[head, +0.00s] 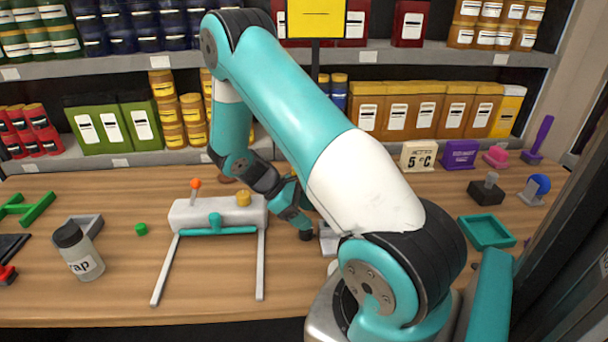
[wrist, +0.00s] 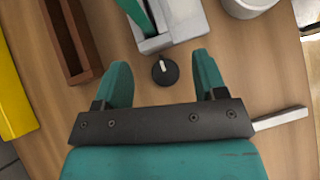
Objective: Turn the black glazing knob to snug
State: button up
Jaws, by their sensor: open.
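The black knob (wrist: 165,70) is small and round, with a white pointer line, in the wrist view. It sits just in front of a grey-white device with a teal part (wrist: 172,22). My gripper (wrist: 161,63) is open, with one teal finger on each side of the knob and a gap on both sides. In the head view my gripper (head: 297,216) points down close to the tabletop. A dark round piece (head: 305,236) shows under it, likely the knob. The grey device (head: 328,238) beside it is mostly hidden by my arm.
A grey pump-like body (head: 218,212) with a teal bar and two pale legs stands left of my gripper. In the wrist view a brown tray (wrist: 72,45) and a white cup (wrist: 248,8) are near.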

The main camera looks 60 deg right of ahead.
notch_tip(320, 180, up, 15)
dwell(0.4)
jog(key=w+a+f+t+y+p, duration=0.2)
jog(key=w+a+f+t, duration=0.15)
jog(key=w, duration=0.25)
jog(key=shift+t, duration=0.25)
jog(key=p+x, duration=0.3)
jog(key=x, duration=1.5)
jog(key=shift+s+a, duration=0.1)
jog(key=shift+s, duration=0.05)
